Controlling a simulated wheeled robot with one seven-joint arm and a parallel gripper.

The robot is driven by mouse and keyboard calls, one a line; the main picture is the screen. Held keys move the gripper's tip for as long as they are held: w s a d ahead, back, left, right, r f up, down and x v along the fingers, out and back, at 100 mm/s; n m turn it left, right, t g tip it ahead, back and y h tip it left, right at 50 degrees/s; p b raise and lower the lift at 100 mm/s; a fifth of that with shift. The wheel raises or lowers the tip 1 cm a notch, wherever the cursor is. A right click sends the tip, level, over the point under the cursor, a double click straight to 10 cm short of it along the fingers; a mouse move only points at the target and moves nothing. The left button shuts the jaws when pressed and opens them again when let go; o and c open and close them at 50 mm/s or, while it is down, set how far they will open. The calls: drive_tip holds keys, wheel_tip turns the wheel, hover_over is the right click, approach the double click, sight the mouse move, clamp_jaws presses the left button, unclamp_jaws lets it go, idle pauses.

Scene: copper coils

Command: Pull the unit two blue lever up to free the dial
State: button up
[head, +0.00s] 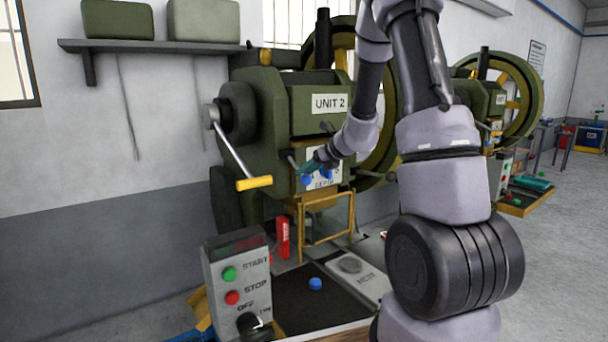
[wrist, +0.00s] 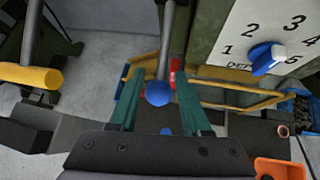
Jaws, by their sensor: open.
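The unit two blue lever is a grey rod ending in a blue ball (wrist: 158,93), seen from above in the wrist view; its ball also shows in the head view (head: 306,180). My gripper (wrist: 157,78) is open, with its two teal fingers on either side of the ball and a visible gap to each. In the head view my gripper (head: 313,165) is at the front of the green machine (head: 305,100) marked UNIT 2, partly hiding the dial plate. The dial (wrist: 266,57) is a blue pointer knob on a white numbered plate, right of the fingers.
A crank with a yellow grip (head: 254,183) sticks out left of the lever. A yellow guard frame (head: 325,222) is below. A control box (head: 238,285) with START and STOP buttons stands in front.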

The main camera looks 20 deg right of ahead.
drive_tip(key=v, duration=0.8)
drive_tip(key=shift+s, duration=0.25)
drive_tip(key=shift+d+r, duration=0.1)
drive_tip(key=shift+r, duration=0.05)
